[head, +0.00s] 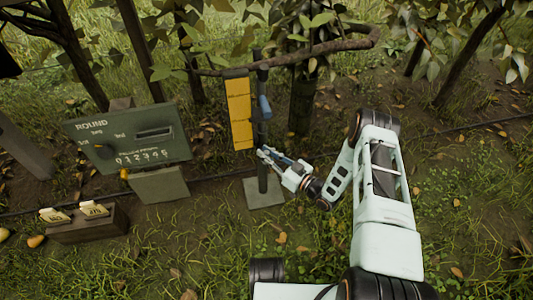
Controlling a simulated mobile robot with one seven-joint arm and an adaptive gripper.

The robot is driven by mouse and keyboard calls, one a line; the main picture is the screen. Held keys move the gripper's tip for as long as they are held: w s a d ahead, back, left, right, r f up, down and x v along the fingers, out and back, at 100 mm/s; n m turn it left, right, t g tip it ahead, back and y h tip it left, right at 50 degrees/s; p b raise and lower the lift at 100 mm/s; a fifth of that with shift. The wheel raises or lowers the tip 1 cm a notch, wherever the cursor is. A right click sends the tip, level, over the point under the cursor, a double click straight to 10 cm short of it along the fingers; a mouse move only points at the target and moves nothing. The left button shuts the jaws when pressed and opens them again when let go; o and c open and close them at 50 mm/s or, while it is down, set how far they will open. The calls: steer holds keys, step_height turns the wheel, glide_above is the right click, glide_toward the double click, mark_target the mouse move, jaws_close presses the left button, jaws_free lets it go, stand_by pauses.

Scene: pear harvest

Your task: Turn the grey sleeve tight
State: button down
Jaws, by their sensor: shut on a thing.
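A dark upright pole (263,180) stands on a square grey foot (263,192) near the middle of the head view. My gripper (265,154) reaches it from the right, with its fingers closed at the pole below the yellow board. The grey sleeve is at the fingers and mostly hidden by them, so its outline and how tight it sits cannot be made out. A blue part (265,107) sits on the pole higher up.
A yellow board (240,112) hangs beside the pole. A green panel marked ROUND (127,137) stands to the left. A wooden box (88,226) with small cards is at lower left. A branch crosses above. Grass in front is open.

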steer(key=shift+a+n+p, duration=0.1)
steer(key=shift+n+p, duration=0.3)
steer(key=c, duration=1.8)
jaws_free()
steer(key=shift+c, duration=0.2)
steer(key=v, duration=1.2)
steer(key=shift+r, duration=0.3)
